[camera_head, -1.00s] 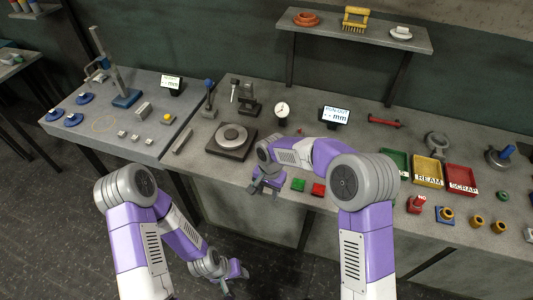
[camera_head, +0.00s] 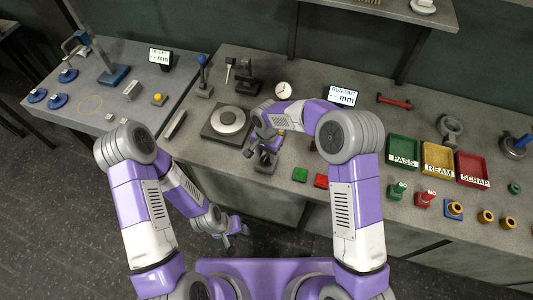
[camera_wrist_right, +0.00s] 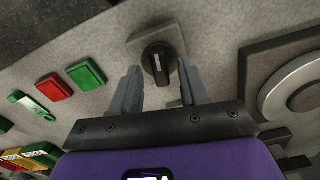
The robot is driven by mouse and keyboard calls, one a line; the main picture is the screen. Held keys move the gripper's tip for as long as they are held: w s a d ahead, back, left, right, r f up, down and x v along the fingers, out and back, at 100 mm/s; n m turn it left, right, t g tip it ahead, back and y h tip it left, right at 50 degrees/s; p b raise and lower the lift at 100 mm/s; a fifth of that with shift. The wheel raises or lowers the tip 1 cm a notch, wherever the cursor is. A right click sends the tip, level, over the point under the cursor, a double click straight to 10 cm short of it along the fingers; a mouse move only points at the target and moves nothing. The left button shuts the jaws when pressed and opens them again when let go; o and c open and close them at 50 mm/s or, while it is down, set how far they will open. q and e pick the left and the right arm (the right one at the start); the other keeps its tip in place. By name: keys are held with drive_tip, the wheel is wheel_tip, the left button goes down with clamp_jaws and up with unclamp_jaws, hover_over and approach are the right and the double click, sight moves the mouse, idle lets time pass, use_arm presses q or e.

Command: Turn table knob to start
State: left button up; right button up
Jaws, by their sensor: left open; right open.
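The table knob (camera_wrist_right: 159,62) is a black round knob with a pale pointer line on a grey plate (camera_wrist_right: 157,38), seen in the right wrist view. My right gripper (camera_wrist_right: 158,88) is open there, with one finger on each side of the knob's lower edge; I cannot tell whether they touch it. In the head view my right gripper (camera_head: 265,160) is at the table's front edge, below the turntable, and the knob is hidden by it. My left gripper (camera_head: 236,232) hangs low in front of the table, open and empty.
A turntable (camera_head: 230,122) on a dark base stands behind my right gripper. A green button (camera_head: 300,174) and a red button (camera_head: 321,180) are to its right. Green, yellow and red trays (camera_head: 403,151) stand further right, with several small fittings in front of them.

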drive_tip(key=shift+f, duration=0.35)
clamp_jaws()
